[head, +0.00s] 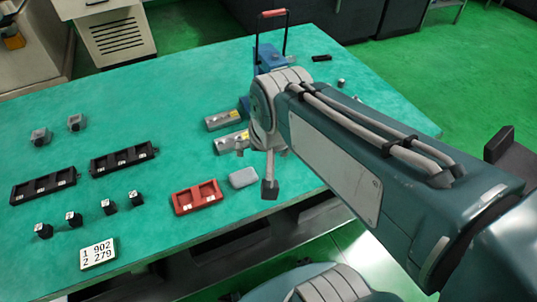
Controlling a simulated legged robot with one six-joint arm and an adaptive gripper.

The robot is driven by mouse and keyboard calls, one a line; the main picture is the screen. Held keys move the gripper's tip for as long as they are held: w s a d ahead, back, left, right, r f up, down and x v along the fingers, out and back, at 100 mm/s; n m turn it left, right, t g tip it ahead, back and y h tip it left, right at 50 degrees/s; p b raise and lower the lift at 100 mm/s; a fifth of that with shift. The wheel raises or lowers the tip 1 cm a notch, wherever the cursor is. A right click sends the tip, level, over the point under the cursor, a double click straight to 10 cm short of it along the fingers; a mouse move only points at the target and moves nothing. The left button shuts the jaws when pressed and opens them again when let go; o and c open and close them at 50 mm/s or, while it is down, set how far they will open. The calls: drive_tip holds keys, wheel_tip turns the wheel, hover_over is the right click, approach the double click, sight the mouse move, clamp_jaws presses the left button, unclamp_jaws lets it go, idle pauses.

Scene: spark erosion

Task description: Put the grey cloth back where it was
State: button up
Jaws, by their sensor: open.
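A small light-grey pad with rounded corners (243,177), which looks like the folded grey cloth, lies on the green table top (140,100) near its front edge. It is just right of a red tray (197,197) with two compartments. My gripper (262,170) is open and hangs over the table, just right of the grey pad in the picture. The gripper appears empty and apart from the pad; its height above the table is hard to tell. My arm hides part of the table's right side.
Two black trays (43,187) (122,158) and several small black blocks (74,218) are at left. A number card (98,254) lies at the front. Two metal blocks (223,120) (231,142) and a blue device with a red-topped handle (270,57) stand behind my gripper. The table's middle is clear.

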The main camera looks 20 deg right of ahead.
drive_tip(key=s+n, duration=0.2)
drive_tip(key=s+r+n+t, duration=0.1)
drive_tip(key=s+n, duration=0.1)
drive_tip(key=s, duration=0.1)
drive_tip(key=shift+s+r, duration=0.1)
